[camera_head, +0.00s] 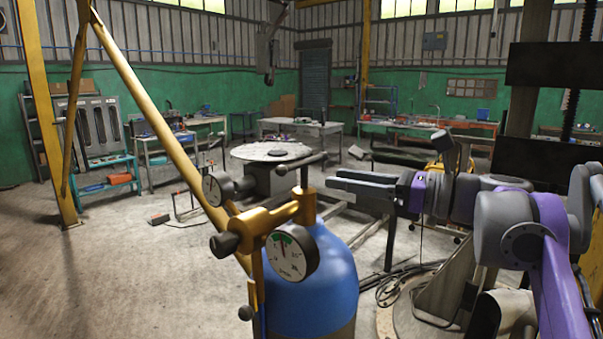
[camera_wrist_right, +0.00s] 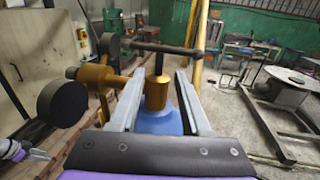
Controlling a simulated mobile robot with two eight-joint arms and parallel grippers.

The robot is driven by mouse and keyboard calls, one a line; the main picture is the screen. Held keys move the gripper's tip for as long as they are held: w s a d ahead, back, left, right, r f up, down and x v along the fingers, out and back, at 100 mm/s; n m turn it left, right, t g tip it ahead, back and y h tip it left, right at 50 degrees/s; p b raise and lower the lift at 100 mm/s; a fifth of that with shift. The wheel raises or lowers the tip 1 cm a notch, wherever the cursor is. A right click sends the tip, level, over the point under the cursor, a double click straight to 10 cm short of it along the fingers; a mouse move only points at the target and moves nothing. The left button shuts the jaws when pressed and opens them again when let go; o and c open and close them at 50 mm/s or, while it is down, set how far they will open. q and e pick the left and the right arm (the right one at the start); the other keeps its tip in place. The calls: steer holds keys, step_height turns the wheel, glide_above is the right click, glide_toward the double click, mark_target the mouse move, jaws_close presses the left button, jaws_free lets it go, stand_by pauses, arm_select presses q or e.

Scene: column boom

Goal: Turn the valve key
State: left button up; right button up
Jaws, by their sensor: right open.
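The valve key is a dark T-shaped handle (camera_head: 302,165) on top of the brass valve (camera_head: 290,212) of a blue gas cylinder (camera_head: 318,275). Its crossbar (camera_wrist_right: 160,47) also shows in the right wrist view, above the brass valve post (camera_wrist_right: 157,90). My right gripper (camera_head: 333,181) is open and empty, to the right of the key in the head view, with a small gap. In the wrist view the key and post appear between its two fingers (camera_wrist_right: 160,74). Part of my left gripper (camera_wrist_right: 28,153) seems to show at the wrist view's left edge; its jaw state is unclear.
Two round pressure gauges (camera_head: 292,253) (camera_head: 217,188) stick out from the valve's front and left. A yellow slanted post (camera_head: 150,108) runs behind the cylinder. A round table (camera_head: 271,151) stands farther back. Open floor (camera_head: 120,270) lies to the left.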

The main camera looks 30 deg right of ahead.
mark_target(305, 188)
steer(key=x, duration=0.8)
steer(key=shift+s, duration=0.1)
steer(key=shift+c, duration=0.2)
jaws_close()
